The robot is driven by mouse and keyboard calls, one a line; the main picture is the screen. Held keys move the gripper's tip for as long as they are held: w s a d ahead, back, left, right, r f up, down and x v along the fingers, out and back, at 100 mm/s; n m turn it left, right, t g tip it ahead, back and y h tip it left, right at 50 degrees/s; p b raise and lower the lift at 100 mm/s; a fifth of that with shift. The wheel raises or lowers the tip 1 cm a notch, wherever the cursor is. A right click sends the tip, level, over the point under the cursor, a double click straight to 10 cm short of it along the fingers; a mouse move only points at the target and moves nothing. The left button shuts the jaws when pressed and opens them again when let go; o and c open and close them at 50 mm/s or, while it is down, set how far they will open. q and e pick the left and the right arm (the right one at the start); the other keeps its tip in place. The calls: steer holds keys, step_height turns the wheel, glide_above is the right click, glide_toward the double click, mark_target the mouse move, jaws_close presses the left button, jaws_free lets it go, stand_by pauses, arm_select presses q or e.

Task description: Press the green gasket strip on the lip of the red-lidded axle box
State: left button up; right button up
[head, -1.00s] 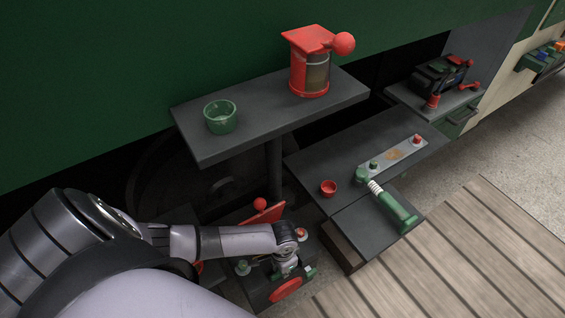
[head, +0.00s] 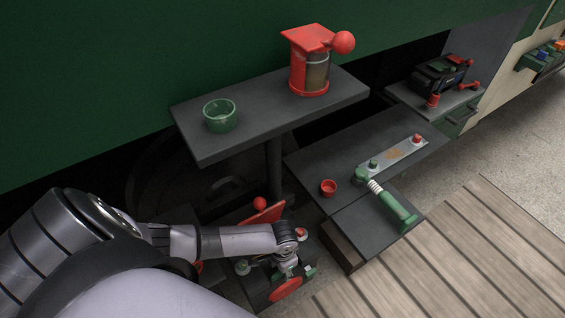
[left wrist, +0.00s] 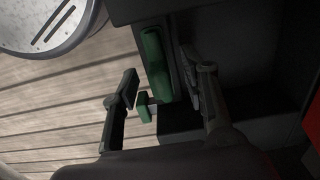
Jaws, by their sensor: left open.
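The axle box (head: 258,290) is a dark box low at the bottom centre of the head view. Its red lid (head: 264,214) stands tilted up, with a red ball knob on it. A red disc (head: 286,289) is on its front. My left gripper (head: 287,272) is at the front of the box, partly hidden by its own wrist. In the left wrist view the gripper (left wrist: 160,98) is open, fingers apart. A long green strip (left wrist: 157,64), which looks like the gasket, lies between and beyond the fingers along the dark box. I cannot tell whether they touch it. My right gripper is out of view.
A grey shelf above holds a green cup (head: 220,115) and a red-lidded jar (head: 310,72). The lower bench holds a small red cup (head: 328,187) and a green-handled tool (head: 390,203). Wooden slats (head: 470,250) lie clear at the right.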

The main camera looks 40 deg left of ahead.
arm_select(q)
steer(key=shift+r, duration=0.15)
step_height(320, 180, up, 12)
stand_by(0.5)
steer(key=shift+f, duration=0.2)
